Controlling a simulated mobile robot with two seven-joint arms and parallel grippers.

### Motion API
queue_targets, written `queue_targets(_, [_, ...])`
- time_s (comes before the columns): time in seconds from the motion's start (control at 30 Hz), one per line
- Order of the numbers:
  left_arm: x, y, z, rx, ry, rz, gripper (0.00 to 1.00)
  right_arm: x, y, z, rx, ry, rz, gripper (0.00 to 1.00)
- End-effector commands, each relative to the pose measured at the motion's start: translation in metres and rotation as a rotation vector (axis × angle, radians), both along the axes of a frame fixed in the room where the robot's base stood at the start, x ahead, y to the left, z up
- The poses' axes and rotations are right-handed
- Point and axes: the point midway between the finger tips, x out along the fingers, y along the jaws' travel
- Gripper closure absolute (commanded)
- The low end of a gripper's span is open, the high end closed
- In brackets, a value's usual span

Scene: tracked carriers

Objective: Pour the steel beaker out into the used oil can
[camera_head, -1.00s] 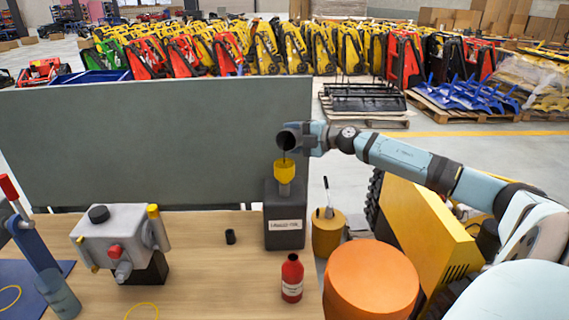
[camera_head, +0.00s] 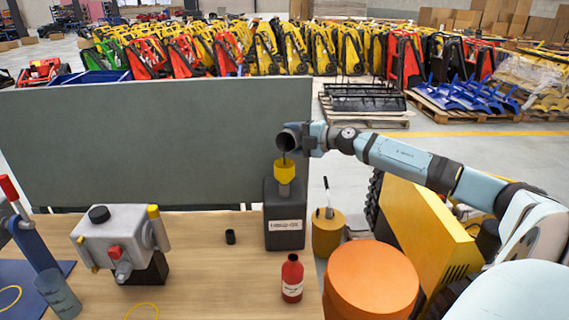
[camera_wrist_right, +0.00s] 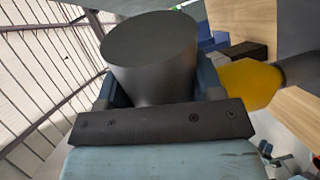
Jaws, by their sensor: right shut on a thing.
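The steel beaker (camera_head: 288,138) is tipped on its side above the used oil can (camera_head: 284,215), its dark mouth facing left and down. A thin dark stream runs from its lip into the yellow funnel (camera_head: 284,172) on top of the dark grey can. My right gripper (camera_head: 308,139) is shut on the beaker. In the right wrist view the beaker (camera_wrist_right: 152,65) sits between the fingers, and the yellow funnel (camera_wrist_right: 248,82) shows to the right. The can's label is too small to read surely. My left gripper is not in view.
A grey machine part (camera_head: 115,240) stands at left. An orange drum (camera_head: 371,280) and a yellow pot (camera_head: 327,235) are at right. A grey-green panel (camera_head: 150,145) stands behind the table.

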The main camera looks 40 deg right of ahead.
Motion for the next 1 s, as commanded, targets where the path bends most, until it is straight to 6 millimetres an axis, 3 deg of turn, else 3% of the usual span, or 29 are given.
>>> queue_targets(1.0, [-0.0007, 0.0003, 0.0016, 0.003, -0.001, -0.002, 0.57, -0.0006, 0.0014, 0.0031, -0.054, -0.023, 0.000, 0.70])
